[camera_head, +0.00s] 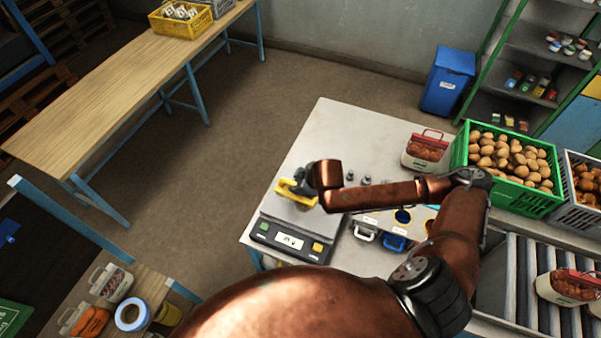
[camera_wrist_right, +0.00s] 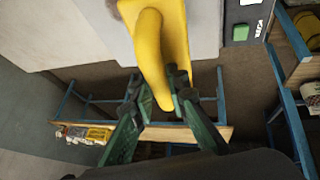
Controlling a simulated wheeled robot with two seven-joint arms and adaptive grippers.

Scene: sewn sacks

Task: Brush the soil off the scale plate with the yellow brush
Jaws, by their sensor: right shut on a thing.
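The yellow brush (camera_head: 285,190) is over the scale plate (camera_head: 276,210) in the head view. My right gripper (camera_head: 302,182) is shut on its handle. In the wrist view, the curved yellow handle (camera_wrist_right: 152,50) runs down between the fingers of my right gripper (camera_wrist_right: 157,88). The bristles are hidden, so I cannot tell whether they touch the plate. A small brown patch, perhaps soil, shows beside the brush in the wrist view; the brush and gripper cover part of the plate. The scale (camera_head: 290,240) has a lit display and stands at the table's front left. My left gripper is not in view.
The pale table (camera_head: 325,125) is clear behind the scale. Small weights (camera_head: 365,180) and blue and white scoops (camera_head: 394,242) lie right of it.

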